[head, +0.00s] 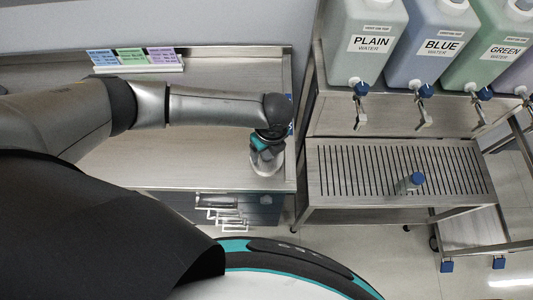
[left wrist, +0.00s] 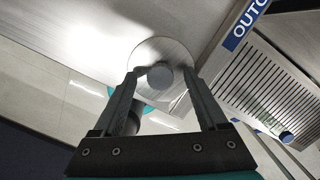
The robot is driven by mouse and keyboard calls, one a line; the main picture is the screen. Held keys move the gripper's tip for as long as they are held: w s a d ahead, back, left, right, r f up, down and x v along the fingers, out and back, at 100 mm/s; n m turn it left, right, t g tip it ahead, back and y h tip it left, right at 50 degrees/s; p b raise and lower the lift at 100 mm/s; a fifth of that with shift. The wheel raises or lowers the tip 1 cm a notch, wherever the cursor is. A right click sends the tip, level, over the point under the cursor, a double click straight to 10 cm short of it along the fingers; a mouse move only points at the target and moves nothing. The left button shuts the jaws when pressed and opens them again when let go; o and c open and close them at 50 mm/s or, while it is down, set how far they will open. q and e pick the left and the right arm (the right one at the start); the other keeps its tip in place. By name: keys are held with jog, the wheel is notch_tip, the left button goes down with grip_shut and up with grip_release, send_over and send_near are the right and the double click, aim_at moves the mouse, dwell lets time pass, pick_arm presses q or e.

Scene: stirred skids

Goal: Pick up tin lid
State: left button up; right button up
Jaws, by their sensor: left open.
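The tin lid (left wrist: 178,50) is a round silver disc with a grey knob (left wrist: 160,76) in its middle, seen from above in the left wrist view. My left gripper (left wrist: 163,73) is open, with one fingertip on each side of the knob. I cannot tell whether the fingers touch it. The gripper hides most of the lid there. My right gripper is not in view.
The steel counter (head: 215,155) is clear left of the tin, under my arm. Drawers (head: 235,210) sit below its front edge. At the right, a slatted drip rack (head: 345,175) holds a small blue-capped item (head: 410,182) below large water jugs (head: 368,45) with taps.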

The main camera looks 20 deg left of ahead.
pick_arm(q)
jog(key=shift+c, duration=0.2)
grip_shut()
dwell(0.3)
jog(key=shift+r, duration=0.15)
